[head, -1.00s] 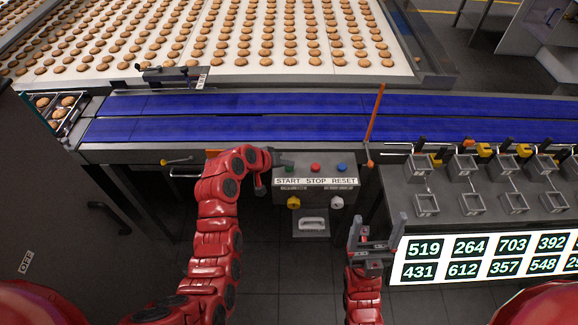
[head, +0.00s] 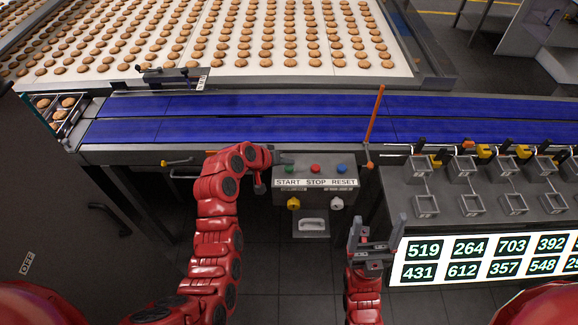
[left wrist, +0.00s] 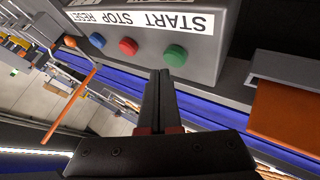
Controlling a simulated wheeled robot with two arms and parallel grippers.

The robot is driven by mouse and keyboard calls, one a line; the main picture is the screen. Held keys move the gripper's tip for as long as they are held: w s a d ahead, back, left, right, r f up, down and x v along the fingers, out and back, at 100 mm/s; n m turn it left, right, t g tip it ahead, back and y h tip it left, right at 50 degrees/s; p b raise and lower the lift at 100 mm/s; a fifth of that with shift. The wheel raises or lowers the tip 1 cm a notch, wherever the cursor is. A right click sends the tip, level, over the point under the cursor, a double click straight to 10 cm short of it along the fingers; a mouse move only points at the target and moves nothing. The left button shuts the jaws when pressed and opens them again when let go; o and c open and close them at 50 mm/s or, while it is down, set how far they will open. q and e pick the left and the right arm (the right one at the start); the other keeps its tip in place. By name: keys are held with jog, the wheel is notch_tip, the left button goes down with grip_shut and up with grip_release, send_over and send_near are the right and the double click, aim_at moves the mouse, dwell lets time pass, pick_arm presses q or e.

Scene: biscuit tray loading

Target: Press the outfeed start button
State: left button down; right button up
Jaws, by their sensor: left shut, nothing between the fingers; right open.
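The green start button (head: 290,169) sits at the left of a grey control box (head: 325,200), above the START label. It also shows in the left wrist view (left wrist: 175,56). My left gripper (head: 284,160) is shut and empty, its fingertips close beside the green button. In the left wrist view the shut fingertips (left wrist: 161,73) lie just below and left of the button; I cannot tell whether they touch it. The red stop button (head: 315,168) and blue reset button (head: 341,168) are further right. My right gripper (head: 376,240) is open and empty, lower right of the box.
A blue conveyor (head: 250,128) runs behind the box, with a white bed of biscuits beyond. An orange rod (head: 375,115) rises right of the box. A numbered display (head: 480,258) is at right.

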aim_at(287, 170)
pick_arm(q)
jog(key=shift+r, duration=0.15)
jog(key=shift+r+p, duration=0.8)
jog(key=shift+r, duration=1.65)
jog(key=shift+f, duration=0.1)
